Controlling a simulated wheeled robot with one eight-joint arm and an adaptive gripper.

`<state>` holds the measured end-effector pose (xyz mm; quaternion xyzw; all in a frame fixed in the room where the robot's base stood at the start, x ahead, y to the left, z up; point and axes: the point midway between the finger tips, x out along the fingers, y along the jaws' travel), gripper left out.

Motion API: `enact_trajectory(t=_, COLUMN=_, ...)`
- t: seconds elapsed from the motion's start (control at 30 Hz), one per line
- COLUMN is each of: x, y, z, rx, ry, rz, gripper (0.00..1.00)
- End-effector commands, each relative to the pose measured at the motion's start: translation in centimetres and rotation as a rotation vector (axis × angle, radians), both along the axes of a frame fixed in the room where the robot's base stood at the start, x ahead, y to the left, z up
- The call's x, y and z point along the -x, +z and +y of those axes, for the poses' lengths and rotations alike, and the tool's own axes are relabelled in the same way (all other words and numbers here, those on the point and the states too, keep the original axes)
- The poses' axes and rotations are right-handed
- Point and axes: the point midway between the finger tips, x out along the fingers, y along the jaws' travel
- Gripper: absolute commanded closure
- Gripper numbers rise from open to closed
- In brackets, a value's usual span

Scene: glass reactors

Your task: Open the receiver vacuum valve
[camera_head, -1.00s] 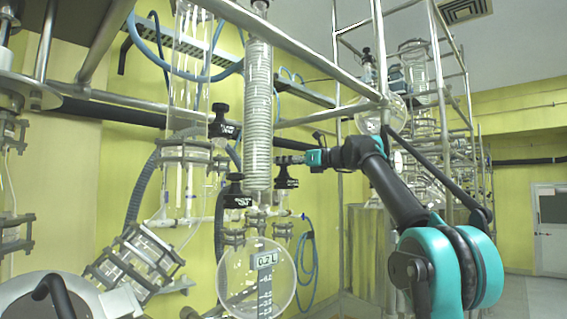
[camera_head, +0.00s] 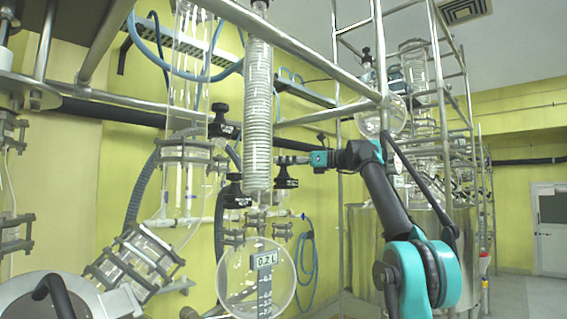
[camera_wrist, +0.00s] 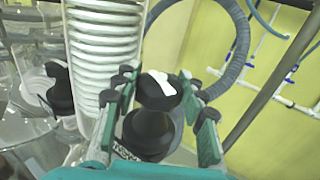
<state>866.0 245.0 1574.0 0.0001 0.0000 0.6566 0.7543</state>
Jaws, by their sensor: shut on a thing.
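A black valve knob (camera_head: 285,174) with a white label sits just right of the coiled glass condenser, above the round glass receiver (camera_head: 256,278) marked 0.2 L. My gripper (camera_head: 292,160) reaches it from the right. In the wrist view the black knob (camera_wrist: 155,95), with a white mark on top, is between the two teal and black fingers of my gripper (camera_wrist: 158,112). The fingers are shut on the knob; their contact faces are partly hidden. I cannot read the label to tell which valve this is.
The coiled condenser (camera_head: 259,110) stands close left of my gripper. Two other black knobs (camera_head: 222,122) and (camera_head: 236,190) are left of it. A metal frame post (camera_head: 381,60) rises near my arm. Blue hoses (camera_head: 308,250) hang on the wall behind.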

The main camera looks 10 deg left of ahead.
Motion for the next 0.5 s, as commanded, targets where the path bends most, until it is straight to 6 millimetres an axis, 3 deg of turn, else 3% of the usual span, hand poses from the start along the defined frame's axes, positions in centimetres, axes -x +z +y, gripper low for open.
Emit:
enact_trajectory(t=0.17, x=0.0, y=-0.03, z=0.01, rx=0.001, ry=0.0, rz=0.0, gripper=0.88)
enact_trajectory(t=0.2, x=0.0, y=-0.03, z=0.01, rx=0.001, ry=0.0, rz=0.0, gripper=0.57)
enact_trajectory(t=0.27, x=0.0, y=-0.02, z=0.01, rx=0.001, ry=0.0, rz=0.0, gripper=0.49)
enact_trajectory(t=0.5, x=0.01, y=-0.01, z=0.01, rx=0.0, ry=-0.001, rz=0.0, gripper=0.49)
